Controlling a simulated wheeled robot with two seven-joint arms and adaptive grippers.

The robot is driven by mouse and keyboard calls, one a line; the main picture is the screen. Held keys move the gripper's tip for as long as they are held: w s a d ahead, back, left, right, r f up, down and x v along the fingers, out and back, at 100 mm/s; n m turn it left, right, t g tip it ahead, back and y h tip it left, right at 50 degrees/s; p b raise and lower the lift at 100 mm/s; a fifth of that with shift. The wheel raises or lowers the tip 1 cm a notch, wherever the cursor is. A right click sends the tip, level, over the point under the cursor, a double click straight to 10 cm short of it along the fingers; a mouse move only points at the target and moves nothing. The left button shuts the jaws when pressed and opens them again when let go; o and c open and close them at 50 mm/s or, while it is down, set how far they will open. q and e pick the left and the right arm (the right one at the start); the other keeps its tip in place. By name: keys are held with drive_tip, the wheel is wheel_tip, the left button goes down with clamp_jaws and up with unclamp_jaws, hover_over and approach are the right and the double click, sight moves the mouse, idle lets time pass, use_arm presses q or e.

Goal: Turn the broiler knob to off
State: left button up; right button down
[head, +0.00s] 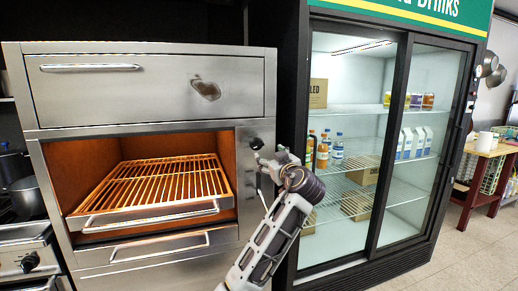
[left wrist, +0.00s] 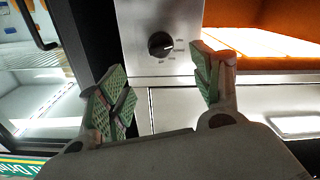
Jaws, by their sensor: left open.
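The broiler (head: 150,130) is a steel unit with an orange-glowing cavity. Its black round knob (head: 257,143) sits on the right-hand panel, just above my left gripper (head: 264,161). In the left wrist view the knob (left wrist: 160,44) shows on the steel panel, with small markings around it that are too small to read. My left gripper (left wrist: 160,88) is open and empty, its green-padded fingers wide apart. The knob appears beyond the fingertips, between them across the picture, and apart from both. My right gripper is not in view.
A pull-out grill rack (head: 155,189) with a front handle fills the broiler cavity. A glass-door drinks fridge (head: 345,150) stands close on the right of the broiler. A stove with pots (head: 26,196) is at the far left. Open floor (head: 455,245) lies at the right.

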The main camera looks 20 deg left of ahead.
sight(259, 147)
use_arm(q)
drive_tip(key=x, duration=0.8)
drive_tip(key=shift+w+a+p, duration=0.1)
drive_tip(key=shift+a+p, duration=0.05)
drive_tip(key=shift+p, duration=0.15)
drive_tip(key=x, duration=0.2)
drive_tip(key=shift+w+a, duration=0.15)
drive_tip(key=shift+w, duration=0.1)
drive_tip(key=shift+w+a, duration=0.35)
drive_tip(key=shift+w, duration=0.2)
drive_tip(key=shift+w+a, duration=0.3)
drive_tip(key=shift+w, duration=0.15)
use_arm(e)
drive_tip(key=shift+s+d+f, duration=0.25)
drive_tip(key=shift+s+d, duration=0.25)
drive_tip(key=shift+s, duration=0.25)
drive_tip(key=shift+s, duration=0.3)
